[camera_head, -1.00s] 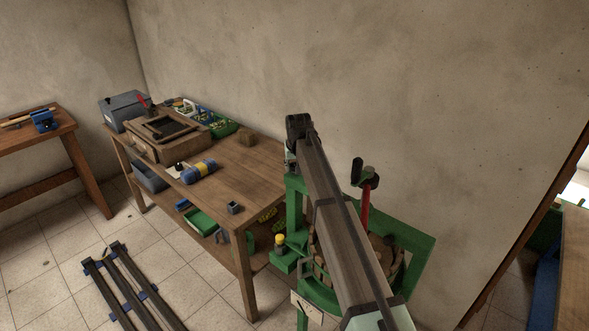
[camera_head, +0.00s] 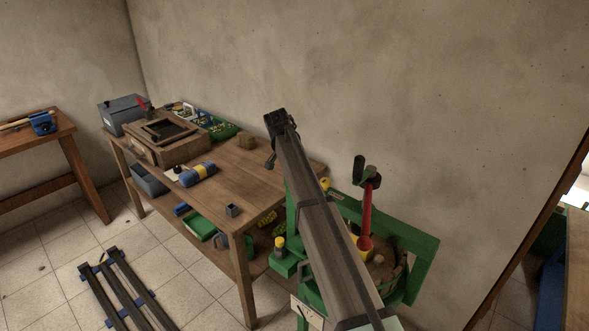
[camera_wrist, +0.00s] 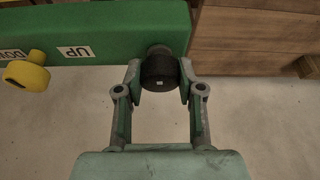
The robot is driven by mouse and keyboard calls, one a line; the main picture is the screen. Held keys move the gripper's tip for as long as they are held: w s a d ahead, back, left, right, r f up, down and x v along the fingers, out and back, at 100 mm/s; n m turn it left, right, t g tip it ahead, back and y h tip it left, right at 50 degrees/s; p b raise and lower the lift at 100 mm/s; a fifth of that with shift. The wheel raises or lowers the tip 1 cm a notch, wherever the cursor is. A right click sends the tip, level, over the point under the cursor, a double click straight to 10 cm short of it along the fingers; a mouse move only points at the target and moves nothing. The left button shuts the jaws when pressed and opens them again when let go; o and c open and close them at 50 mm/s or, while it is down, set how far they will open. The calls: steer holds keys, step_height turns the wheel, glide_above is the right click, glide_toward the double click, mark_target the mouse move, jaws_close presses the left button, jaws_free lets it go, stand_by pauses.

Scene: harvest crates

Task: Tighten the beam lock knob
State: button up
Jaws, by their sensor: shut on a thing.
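In the wrist view, a dark round knob (camera_wrist: 159,72) sticks out from a green beam (camera_wrist: 110,30). My gripper (camera_wrist: 160,80) has one finger on each side of the knob and is shut on it. A small white mark shows on the knob's end face. The fingertips are close below the beam's edge. In the head view my arm crosses the green press frame (camera_head: 424,262); I cannot make out the knob or the grip there.
A yellow knob (camera_wrist: 27,75) sits left on the beam, near an "UP" label (camera_wrist: 77,52) and a partly covered label. Wooden boards (camera_wrist: 258,40) are to the right. In the head view, a red lever (camera_head: 367,215) stands right of my arm, and a workbench (camera_head: 225,165) is left.

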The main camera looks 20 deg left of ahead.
steer(key=shift+w+r+m, duration=0.1)
steer(key=shift+m, duration=0.3)
steer(key=o, duration=1.2)
steer(key=shift+c, duration=0.2)
steer(key=v, duration=1.2)
steer(key=shift+a, duration=0.2)
